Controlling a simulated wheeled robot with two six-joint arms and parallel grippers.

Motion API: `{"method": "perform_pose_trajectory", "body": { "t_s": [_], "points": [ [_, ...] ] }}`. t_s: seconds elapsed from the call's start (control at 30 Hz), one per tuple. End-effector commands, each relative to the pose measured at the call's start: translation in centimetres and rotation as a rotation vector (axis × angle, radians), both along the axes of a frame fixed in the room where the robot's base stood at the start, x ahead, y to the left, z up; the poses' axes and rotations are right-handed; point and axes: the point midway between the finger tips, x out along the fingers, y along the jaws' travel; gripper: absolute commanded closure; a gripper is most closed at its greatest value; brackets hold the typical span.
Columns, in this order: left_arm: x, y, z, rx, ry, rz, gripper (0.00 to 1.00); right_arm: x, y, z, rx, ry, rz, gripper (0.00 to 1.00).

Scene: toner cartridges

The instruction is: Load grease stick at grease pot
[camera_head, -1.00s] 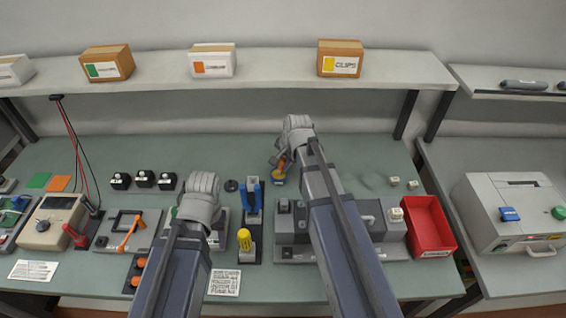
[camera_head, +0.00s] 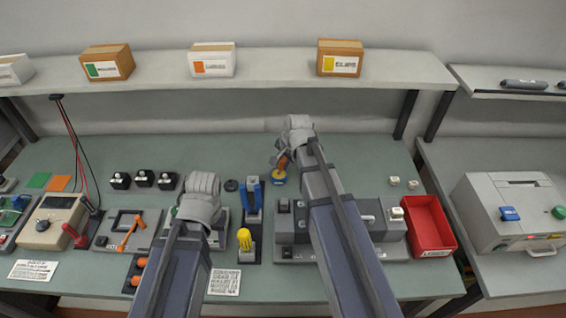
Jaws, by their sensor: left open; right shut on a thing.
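The grease pot (camera_head: 279,178) is a small round blue and yellow pot on the green bench mat, just below my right gripper. My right gripper (camera_head: 281,158) is shut on the orange-handled grease stick (camera_head: 283,163), held tilted over the pot. Whether the stick's tip touches the grease is too small to tell. My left gripper (camera_head: 196,212) is open above the bench, left of the blue upright holder. Its fingers are mostly hidden by my own wrist and forearm.
A blue upright holder (camera_head: 253,194) and a yellow-topped item (camera_head: 245,239) stand between my arms. A grey fixture (camera_head: 291,222) lies partly under my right forearm, with a red bin (camera_head: 429,226) beside it. The bench behind the pot is clear.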

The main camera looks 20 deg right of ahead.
Motion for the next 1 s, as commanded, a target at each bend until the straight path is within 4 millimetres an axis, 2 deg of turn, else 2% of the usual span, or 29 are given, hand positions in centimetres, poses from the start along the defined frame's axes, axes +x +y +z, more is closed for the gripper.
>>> {"method": "perform_pose_trajectory", "body": {
  "t_s": [0.33, 1.0],
  "points": [
    [0.0, 0.0, 0.5, 0.0, 0.0, 0.0, 0.5, -0.1, 0.0, 0.5, -0.001, 0.003, 0.0, 1.0],
    [0.0, 0.0, 5.6, 0.0, 0.0, -0.001, 0.5, 0.0, 0.0, 5.6, 0.0, 0.001, 0.0, 1.0]
  ]
}}
